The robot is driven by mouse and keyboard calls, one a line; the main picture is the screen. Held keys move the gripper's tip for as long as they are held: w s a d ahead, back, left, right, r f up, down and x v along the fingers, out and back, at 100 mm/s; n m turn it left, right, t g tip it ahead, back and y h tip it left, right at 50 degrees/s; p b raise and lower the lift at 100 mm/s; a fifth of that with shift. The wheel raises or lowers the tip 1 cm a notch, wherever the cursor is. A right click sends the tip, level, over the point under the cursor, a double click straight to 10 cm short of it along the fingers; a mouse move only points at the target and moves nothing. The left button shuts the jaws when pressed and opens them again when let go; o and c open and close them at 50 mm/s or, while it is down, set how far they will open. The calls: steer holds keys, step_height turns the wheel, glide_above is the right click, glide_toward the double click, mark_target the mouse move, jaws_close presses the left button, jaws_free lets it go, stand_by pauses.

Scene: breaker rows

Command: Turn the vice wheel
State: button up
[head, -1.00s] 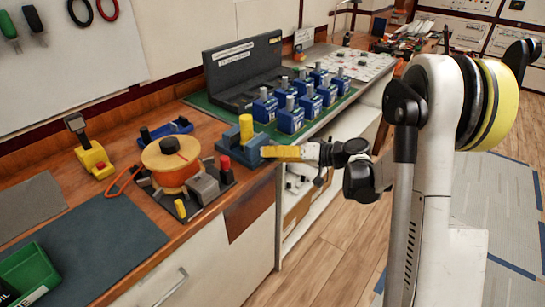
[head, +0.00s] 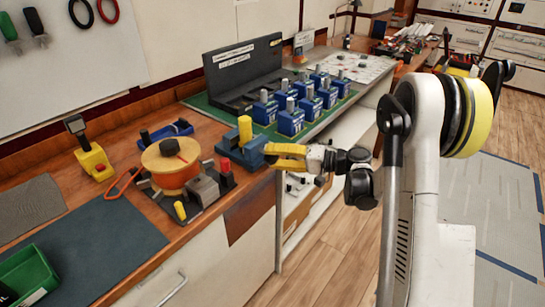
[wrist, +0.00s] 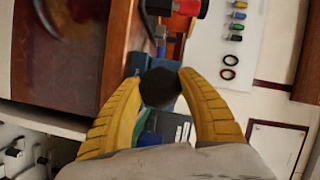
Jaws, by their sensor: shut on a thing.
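The blue vice (head: 250,154) stands at the bench's front edge in the head view, with a yellow upright cylinder (head: 245,129) on it. My gripper (head: 270,154) reaches the vice's right side from the front, with its yellow fingers roughly level. In the wrist view, my gripper (wrist: 161,68) has one finger on each side of a dark round vice wheel (wrist: 159,88) and is shut on it.
A spool of orange material (head: 172,165) and a grey block (head: 203,190) stand left of the vice. Several blue breakers (head: 291,119) stand in rows on a green mat behind it. Open floor (head: 335,225) lies in front of the bench.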

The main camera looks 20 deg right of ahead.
steer(key=o, duration=1.2)
steer(key=shift+a, duration=0.1)
steer(key=v, duration=1.2)
